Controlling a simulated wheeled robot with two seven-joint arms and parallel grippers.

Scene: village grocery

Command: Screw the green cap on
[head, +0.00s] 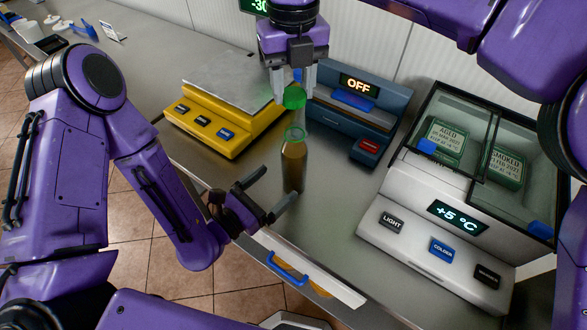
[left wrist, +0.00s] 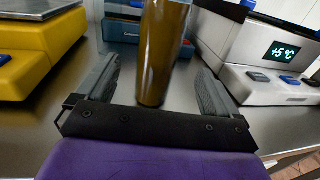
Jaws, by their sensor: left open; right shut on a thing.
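A green cap (head: 294,97) is between the fingers of my right gripper (head: 294,85), which is shut on it. The cap is a little above a glass bottle (head: 293,165) with brown contents and a green ring at its neck. The bottle stands upright on the metal counter. My left gripper (head: 268,196) is open low at the near left of the bottle.
A yellow scale (head: 228,105) is left of the bottle. A blue device reading OFF (head: 340,125) is behind it. A white cooling case (head: 430,235) with packages is at the right. A drawer with a blue handle (head: 287,268) is at the counter's near edge.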

